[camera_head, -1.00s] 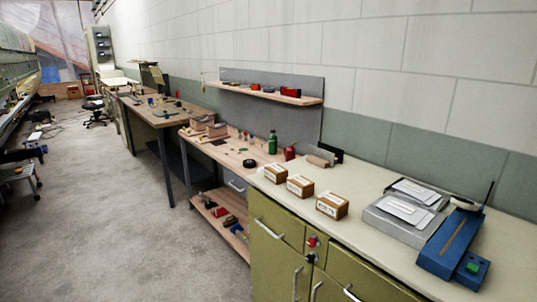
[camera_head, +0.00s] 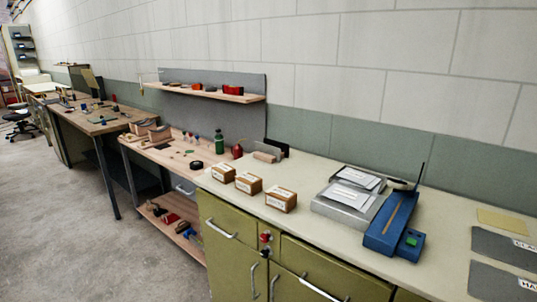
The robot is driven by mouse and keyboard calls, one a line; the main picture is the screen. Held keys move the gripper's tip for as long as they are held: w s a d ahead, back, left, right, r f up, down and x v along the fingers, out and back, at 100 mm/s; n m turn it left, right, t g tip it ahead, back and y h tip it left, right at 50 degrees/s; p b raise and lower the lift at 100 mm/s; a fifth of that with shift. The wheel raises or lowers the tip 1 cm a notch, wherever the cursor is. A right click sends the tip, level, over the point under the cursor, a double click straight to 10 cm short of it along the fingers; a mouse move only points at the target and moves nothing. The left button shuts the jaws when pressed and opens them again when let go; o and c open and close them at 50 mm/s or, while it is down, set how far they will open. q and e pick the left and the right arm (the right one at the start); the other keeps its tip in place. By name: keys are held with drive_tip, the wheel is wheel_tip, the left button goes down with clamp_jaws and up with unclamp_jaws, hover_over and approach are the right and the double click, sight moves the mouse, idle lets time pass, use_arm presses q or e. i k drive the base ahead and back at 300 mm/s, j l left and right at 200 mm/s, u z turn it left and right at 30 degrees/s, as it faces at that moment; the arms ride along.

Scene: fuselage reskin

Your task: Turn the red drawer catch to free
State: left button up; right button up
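The red drawer catch (camera_head: 265,238) is a small red piece on the front of the olive-green cabinet (camera_head: 240,262), between two drawer fronts near the top edge. A small dark round part with a light rim sits just below it. The catch is too small to tell which way it is turned. The left drawer (camera_head: 218,226) and the right drawer (camera_head: 325,278) each carry a metal handle and look shut. Neither of my grippers is in view.
The pale countertop above holds three cardboard boxes (camera_head: 249,183), a grey tray (camera_head: 345,212) with papers and a blue device (camera_head: 393,225). Dark labelled mats (camera_head: 500,250) lie at the right. Wooden workbenches (camera_head: 160,152) stand to the left. The grey floor (camera_head: 60,240) at the left is clear.

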sight(267, 236)
drive_tip(key=i+j+z, duration=0.1)
drive_tip(key=j, duration=0.25)
drive_tip(key=i+j+z, duration=0.1)
drive_tip(key=i+j, duration=0.4)
drive_tip(key=j, duration=0.3)
drive_tip(key=z, duration=0.05)
